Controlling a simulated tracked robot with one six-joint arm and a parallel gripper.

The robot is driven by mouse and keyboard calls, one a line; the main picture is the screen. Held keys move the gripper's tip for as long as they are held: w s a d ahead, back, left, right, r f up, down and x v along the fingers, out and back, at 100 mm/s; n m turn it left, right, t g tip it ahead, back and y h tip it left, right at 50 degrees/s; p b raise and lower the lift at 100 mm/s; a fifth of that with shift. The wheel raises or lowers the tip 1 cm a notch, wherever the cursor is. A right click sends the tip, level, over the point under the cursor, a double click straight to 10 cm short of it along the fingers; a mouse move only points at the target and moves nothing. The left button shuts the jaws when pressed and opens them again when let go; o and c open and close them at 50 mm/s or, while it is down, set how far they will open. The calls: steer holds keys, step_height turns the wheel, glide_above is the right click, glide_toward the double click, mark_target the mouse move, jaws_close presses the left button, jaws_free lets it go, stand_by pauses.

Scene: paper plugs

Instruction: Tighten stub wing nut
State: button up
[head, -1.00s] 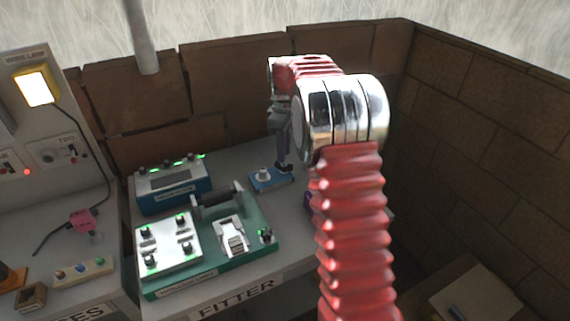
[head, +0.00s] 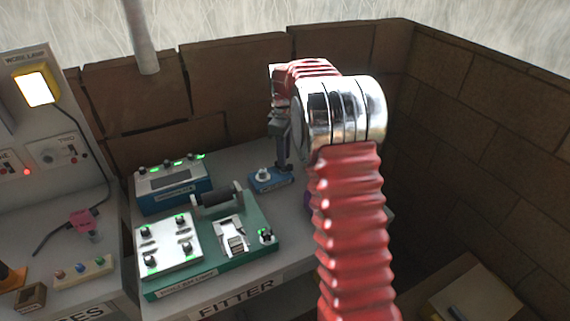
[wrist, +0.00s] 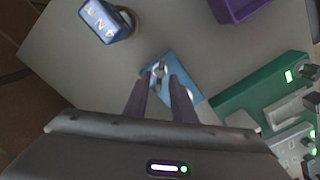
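A small blue plate stands on the grey bench, in the head view (head: 280,183) and the wrist view (wrist: 187,73). A metal wing nut (wrist: 160,69) stands on it with its wings running up and down the wrist picture. My gripper (wrist: 160,80) is over the plate, one finger on each side of the nut, with a gap between the fingers. I cannot tell whether either finger touches the nut. In the head view my gripper (head: 283,166) points down at the plate's back edge, and the nut cannot be made out. A pale round knob (head: 263,174) sits on the plate's left part.
A green fixture (head: 262,262) with switches and a dark roller stands left of the plate. A blue box (head: 172,202) is behind it. Brick walls close the back and right.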

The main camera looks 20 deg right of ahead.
steer(key=shift+f, duration=1.05)
steer(key=shift+c, duration=0.5)
jaws_close()
